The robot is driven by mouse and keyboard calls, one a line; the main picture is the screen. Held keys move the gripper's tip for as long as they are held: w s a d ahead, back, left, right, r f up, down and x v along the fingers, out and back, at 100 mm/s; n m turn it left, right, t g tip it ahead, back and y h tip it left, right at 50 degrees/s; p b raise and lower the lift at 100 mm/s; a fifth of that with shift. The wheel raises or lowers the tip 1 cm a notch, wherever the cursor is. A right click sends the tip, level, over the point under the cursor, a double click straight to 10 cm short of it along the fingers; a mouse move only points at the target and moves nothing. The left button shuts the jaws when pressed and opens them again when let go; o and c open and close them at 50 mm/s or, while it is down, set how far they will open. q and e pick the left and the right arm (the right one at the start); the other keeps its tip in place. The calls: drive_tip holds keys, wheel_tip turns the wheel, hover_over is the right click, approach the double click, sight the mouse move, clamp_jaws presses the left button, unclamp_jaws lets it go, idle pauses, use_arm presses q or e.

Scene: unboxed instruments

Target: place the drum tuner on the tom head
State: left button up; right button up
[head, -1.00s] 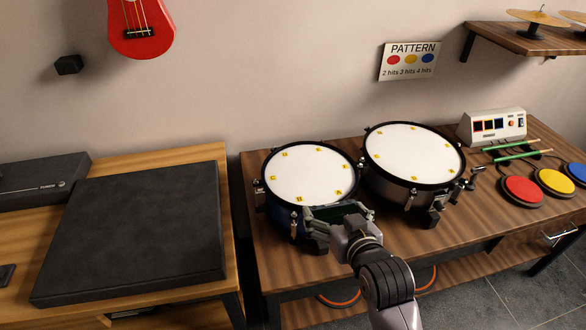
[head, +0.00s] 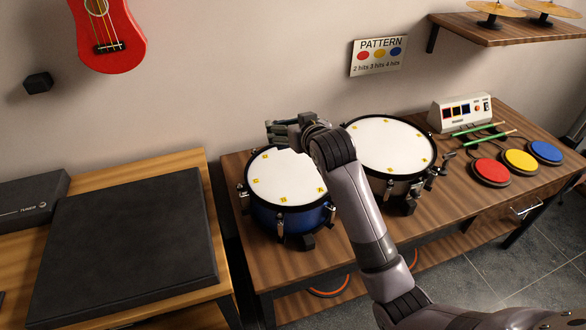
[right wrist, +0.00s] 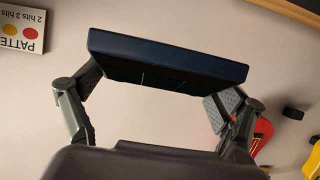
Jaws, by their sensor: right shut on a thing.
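My right gripper (head: 280,130) is over the far rim of the blue-shelled drum (head: 285,175), seemingly above it. In the right wrist view it is shut on a dark blue, flat box, the drum tuner (right wrist: 165,62), held between both fingers by its ends. In the head view the tuner is mostly hidden by the gripper. The blue drum has a white head with yellow lettered marks; its right part is behind my arm. A grey-shelled drum (head: 388,145) with a white head stands to its right. My left gripper is not in view.
Red, yellow and blue pads (head: 520,161), green sticks (head: 490,137) and a white control box (head: 461,113) are at the right of the wooden table (head: 300,262). A black slab (head: 125,250) lies on the left table. The pattern sign (head: 379,55) hangs on the wall.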

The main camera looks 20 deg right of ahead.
sight(294, 177)
wheel_tip(294, 177, down, 14)
drive_tip(key=shift+f, duration=0.25)
idle(0.3)
drive_tip(key=o, duration=1)
drive_tip(key=shift+f, duration=0.15)
drive_tip(key=v, duration=1.2)
